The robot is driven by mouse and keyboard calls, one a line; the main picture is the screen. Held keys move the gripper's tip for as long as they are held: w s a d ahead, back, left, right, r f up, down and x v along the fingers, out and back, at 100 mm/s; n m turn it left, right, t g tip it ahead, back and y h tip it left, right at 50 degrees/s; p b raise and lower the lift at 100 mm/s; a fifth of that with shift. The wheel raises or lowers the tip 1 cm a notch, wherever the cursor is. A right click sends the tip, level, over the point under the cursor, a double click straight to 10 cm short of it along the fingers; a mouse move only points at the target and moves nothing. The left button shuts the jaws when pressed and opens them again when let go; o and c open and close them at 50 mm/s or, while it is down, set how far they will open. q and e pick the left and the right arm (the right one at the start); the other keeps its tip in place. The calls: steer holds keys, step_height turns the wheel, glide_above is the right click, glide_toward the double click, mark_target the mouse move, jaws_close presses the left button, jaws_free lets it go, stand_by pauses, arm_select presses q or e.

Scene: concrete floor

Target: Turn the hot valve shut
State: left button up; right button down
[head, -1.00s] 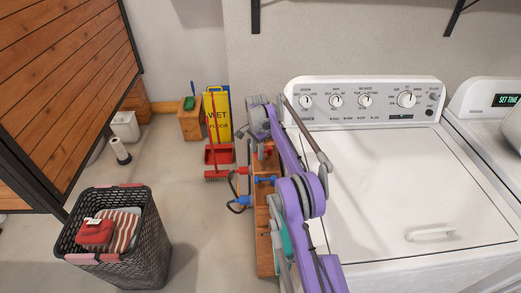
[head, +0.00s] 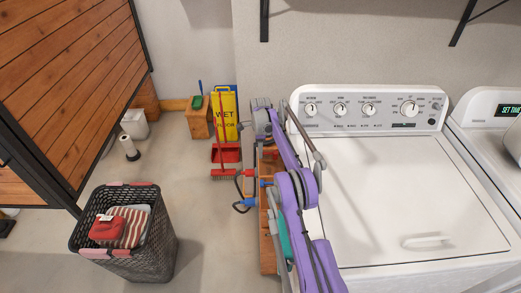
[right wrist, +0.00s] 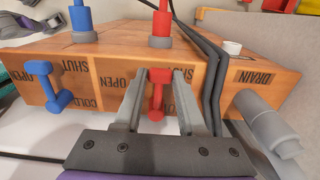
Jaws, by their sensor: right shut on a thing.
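The hot valve is a red dumbbell-shaped handle (right wrist: 156,95) on the front of a wooden box (right wrist: 120,55) in the right wrist view. It stands upright in that picture, with OPEN printed to its left and SHUT above to its right. My right gripper (right wrist: 160,90) is shut on the red handle, one finger on each side. In the head view my purple right arm (head: 292,200) reaches to the wooden box (head: 268,235) left of the washer and hides much of it; the grip itself is hidden there.
A blue valve handle (right wrist: 57,87) sits left of the red one, by the COLD label. Dark hoses (right wrist: 212,75) run down right of my fingers, by a grey pipe (right wrist: 268,122). A white washer (head: 400,190) stands right of my arm; a laundry basket (head: 150,250) stands left.

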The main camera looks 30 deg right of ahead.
steer(key=shift+d, duration=0.1)
steer(key=shift+c, duration=2.4)
jaws_free()
arm_select(q)
steer(key=shift+w+r+p, duration=0.25)
steer(key=shift+r+p, duration=0.05)
steer(key=shift+r, duration=0.2)
steer(key=shift+w+r+p, duration=0.25)
steer(key=shift+r, duration=0.2)
arm_select(e)
step_height(320, 180, up, 11)
